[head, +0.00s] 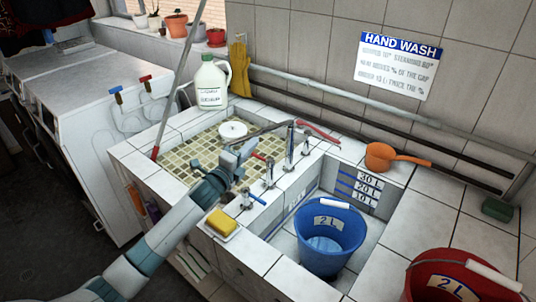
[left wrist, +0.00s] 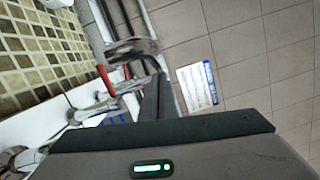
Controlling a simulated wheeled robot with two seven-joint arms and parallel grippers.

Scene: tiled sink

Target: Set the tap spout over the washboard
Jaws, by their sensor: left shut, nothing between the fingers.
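The tap has upright chrome posts (head: 290,140) on the ledge between the two basins. A long grey bar that looks like its spout (head: 262,132) reaches left from the posts over the mosaic-tiled basin (head: 190,142). My left gripper (head: 243,152) is shut and empty, just in front of this bar; I cannot tell whether they touch. In the left wrist view, the closed dark fingers (left wrist: 155,98) are near a curved grey metal piece (left wrist: 130,47) and chrome fittings (left wrist: 92,110). I cannot make out a separate washboard. My right gripper is not in view.
A blue bucket (head: 329,238) stands in the right basin, and a red bucket (head: 452,275) is at the lower right. A yellow sponge (head: 221,223) lies below my left gripper. A white jug (head: 212,83) and orange scoop (head: 384,157) stand farther back.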

